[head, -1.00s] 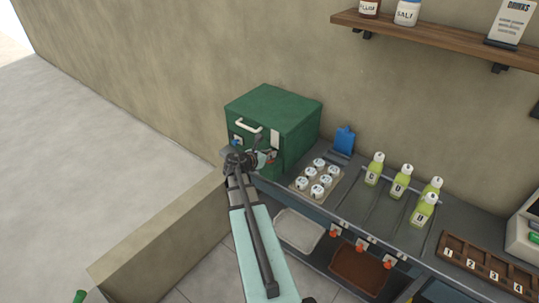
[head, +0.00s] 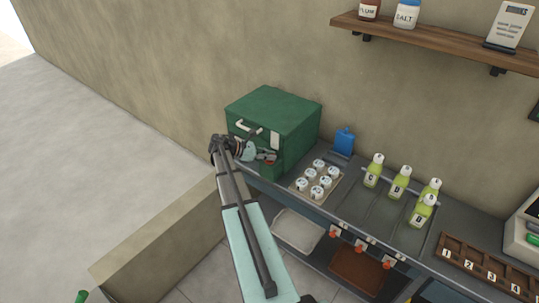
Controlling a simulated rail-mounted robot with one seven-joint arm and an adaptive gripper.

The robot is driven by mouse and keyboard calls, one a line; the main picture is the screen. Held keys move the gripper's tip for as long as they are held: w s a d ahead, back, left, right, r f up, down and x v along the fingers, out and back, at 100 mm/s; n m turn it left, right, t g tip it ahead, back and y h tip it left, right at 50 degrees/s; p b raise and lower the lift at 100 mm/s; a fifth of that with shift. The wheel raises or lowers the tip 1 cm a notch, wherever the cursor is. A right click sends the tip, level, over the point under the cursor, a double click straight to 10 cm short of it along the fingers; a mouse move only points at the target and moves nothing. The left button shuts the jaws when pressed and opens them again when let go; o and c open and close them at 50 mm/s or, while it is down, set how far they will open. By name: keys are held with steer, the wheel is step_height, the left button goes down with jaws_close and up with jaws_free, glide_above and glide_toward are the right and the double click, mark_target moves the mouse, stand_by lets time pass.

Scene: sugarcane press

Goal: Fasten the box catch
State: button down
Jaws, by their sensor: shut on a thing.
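The green box (head: 272,106) stands at the left end of the counter, with its lid down. A pale handle (head: 247,128) and a white upright plate (head: 275,138) show on its front. My gripper (head: 268,156) is at the front of the box, just below the white plate, with its wrist out to the left. It is shut on a small part with a reddish bit showing, which looks like the box catch. The fingers hide most of this part, so I cannot tell whether the catch is engaged.
A tray of white-capped jars (head: 299,186) sits right of the box, with a blue container (head: 344,141) behind. Several green bottles (head: 399,184) stand farther right on the counter. A low wall (head: 150,235) lies front left.

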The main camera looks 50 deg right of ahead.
steer(key=shift+m+g+y+p, duration=0.4)
steer(key=shift+m+g+y, duration=0.7)
steer(key=shift+m+y, duration=0.5)
steer(key=c, duration=1.2)
jaws_free()
steer(key=v, duration=1.1)
steer(key=shift+w+r, duration=0.1)
steer(key=shift+w, duration=0.35)
